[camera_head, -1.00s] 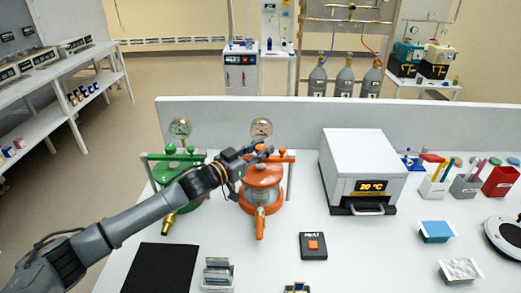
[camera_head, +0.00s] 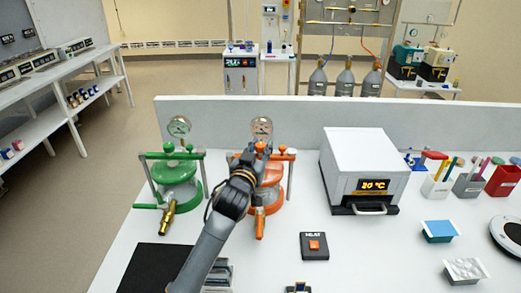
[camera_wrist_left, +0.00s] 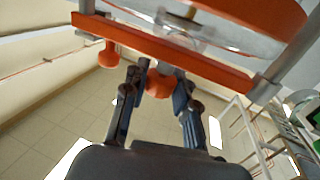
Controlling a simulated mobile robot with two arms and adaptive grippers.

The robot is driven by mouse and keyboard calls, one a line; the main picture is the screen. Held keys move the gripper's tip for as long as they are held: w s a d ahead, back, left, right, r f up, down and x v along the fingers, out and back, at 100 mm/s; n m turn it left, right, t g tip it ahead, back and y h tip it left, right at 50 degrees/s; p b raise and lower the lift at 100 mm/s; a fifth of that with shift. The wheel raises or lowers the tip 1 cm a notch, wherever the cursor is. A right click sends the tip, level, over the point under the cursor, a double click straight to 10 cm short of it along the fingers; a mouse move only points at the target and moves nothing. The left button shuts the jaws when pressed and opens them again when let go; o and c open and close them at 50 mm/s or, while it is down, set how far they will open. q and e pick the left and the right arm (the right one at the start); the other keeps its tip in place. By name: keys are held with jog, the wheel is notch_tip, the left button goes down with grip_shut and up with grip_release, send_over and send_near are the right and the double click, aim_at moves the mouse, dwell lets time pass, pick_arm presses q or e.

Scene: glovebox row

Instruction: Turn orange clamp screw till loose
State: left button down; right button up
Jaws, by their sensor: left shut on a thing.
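The orange pressure pot (camera_head: 273,178) stands on the white bench with an orange clamp bar across its top. My left gripper (camera_head: 259,150) is at the middle of that bar and hides most of the clamp screw there. In the left wrist view, the gripper's fingers (camera_wrist_left: 159,82) are shut on the round orange clamp screw knob (camera_wrist_left: 158,86), one on each side. The orange clamp bar (camera_wrist_left: 165,52) crosses just beyond the fingers. A second, smaller orange knob (camera_wrist_left: 107,54) is on the bar to the left, apart from the fingers. My right gripper is not in view.
A green pot (camera_head: 174,176) of the same kind stands close on the left. A round gauge (camera_head: 262,127) rises behind the orange pot. A white box oven (camera_head: 360,160) is on the right.

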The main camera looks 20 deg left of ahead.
pick_arm(q)
jog(key=shift+r, duration=0.1)
dwell(0.4)
jog(key=c, duration=1)
grip_release()
jog(key=s, duration=1.2)
jog(key=shift+d, duration=0.2)
